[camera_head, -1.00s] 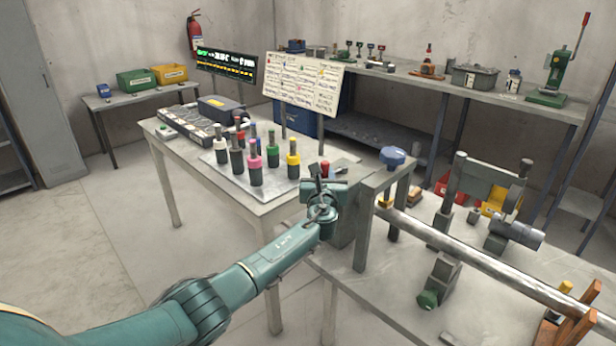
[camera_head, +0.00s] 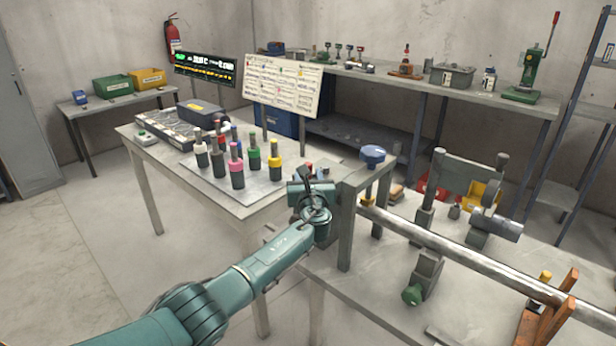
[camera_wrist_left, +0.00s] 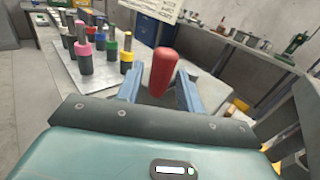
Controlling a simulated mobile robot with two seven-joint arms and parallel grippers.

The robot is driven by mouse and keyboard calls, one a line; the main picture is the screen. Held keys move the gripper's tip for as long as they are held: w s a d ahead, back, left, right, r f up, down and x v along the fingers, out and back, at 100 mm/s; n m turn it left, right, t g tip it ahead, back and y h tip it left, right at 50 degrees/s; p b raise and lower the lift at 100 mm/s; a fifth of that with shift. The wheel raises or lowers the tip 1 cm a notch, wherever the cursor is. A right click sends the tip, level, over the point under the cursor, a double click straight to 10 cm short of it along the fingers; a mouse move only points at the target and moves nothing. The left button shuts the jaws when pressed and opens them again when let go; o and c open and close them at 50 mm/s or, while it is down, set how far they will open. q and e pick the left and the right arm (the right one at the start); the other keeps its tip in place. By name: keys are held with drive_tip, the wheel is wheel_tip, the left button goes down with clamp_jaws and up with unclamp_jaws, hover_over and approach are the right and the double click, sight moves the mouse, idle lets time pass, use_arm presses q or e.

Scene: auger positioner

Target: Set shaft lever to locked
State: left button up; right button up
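The lever's red handle (camera_wrist_left: 163,72) stands between the two blue fingers of my left gripper (camera_wrist_left: 160,88) in the left wrist view. The fingers are open, one on each side of the handle, with a visible gap on the left; whether the right finger touches it I cannot tell. The lever's lower part is hidden. My right gripper is not in view.
A plate with several coloured pegs (camera_head: 236,170) sits on the table left of my gripper. A blue knob (camera_head: 373,154) tops the frame (camera_head: 349,225) to the right.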

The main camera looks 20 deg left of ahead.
use_arm(q)
drive_tip(key=p+v, duration=0.2)
drive_tip(key=v, duration=1.1)
drive_tip(key=shift+s+d, duration=0.1)
drive_tip(key=s+d+f+n+g+h, duration=0.3)
drive_tip(key=s+f+n+g+h, duration=0.25)
drive_tip(key=s+f+n, duration=0.85)
drive_tip(key=s+f+n+h, duration=0.2)
drive_tip(key=s+n, duration=0.5)
drive_tip(key=s, duration=0.2)
drive_tip(key=s+f+n+h, duration=0.2)
drive_tip(key=s+f+n, duration=0.1)
drive_tip(key=s+n, duration=0.4)
drive_tip(key=s, duration=0.2)
drive_tip(key=shift+s+f+n+g, duration=0.3)
drive_tip(key=shift+s+n+g, duration=0.05)
drive_tip(key=shift+n, duration=0.05)
